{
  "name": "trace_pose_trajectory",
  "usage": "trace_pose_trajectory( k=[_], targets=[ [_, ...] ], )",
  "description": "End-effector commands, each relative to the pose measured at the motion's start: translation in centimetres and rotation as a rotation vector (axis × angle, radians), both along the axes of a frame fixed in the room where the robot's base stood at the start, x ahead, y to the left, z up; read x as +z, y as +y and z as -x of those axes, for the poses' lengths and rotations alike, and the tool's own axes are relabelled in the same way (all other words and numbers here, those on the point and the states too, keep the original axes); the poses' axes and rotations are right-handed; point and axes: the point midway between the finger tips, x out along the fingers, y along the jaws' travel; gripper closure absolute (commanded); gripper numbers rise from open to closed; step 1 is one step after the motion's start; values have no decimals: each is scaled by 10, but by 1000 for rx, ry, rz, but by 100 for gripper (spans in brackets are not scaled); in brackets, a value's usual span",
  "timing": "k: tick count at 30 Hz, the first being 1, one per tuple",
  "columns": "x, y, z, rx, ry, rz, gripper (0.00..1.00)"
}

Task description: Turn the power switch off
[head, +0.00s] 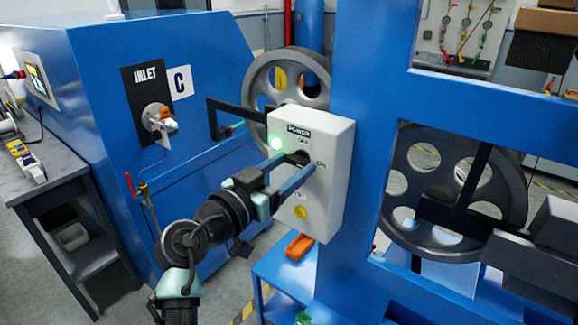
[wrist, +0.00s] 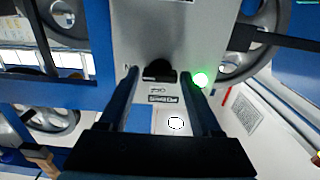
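The power switch is a black knob (head: 298,157) on a white control box (head: 335,150), under a POWER label. An ON mark is to its right in the head view, and a label too small to read is above it. A green lamp (head: 276,143) beside it is lit. My gripper (head: 297,163) is open at the box front, its two fingers on either side of the knob. In the wrist view, the knob (wrist: 159,70) shows between the separated fingertips (wrist: 158,76); I cannot tell whether they touch it. The knob's exact angle is unclear.
A yellow button (head: 300,212) is low on the box. The box is mounted on a blue frame (head: 357,100) with large grey pulleys (head: 420,165) around it. A blue cabinet (head: 215,60) with an INLET valve (head: 158,118) stands left. An orange bin (head: 299,246) sits below.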

Motion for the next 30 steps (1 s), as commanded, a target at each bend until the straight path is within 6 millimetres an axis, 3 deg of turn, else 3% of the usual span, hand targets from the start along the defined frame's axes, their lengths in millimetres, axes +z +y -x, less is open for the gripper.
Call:
trace_pose_trajectory(
  k=[1, 10, 20, 30],
  targets=[
    [0, 0, 0, 0, 0, 0, 46],
    [0, 0, 0, 0, 0, 0, 100],
    [0, 0, 0, 0, 27, 39, 100],
    [1, 0, 0, -1, 162, 228, 100]
  ],
)
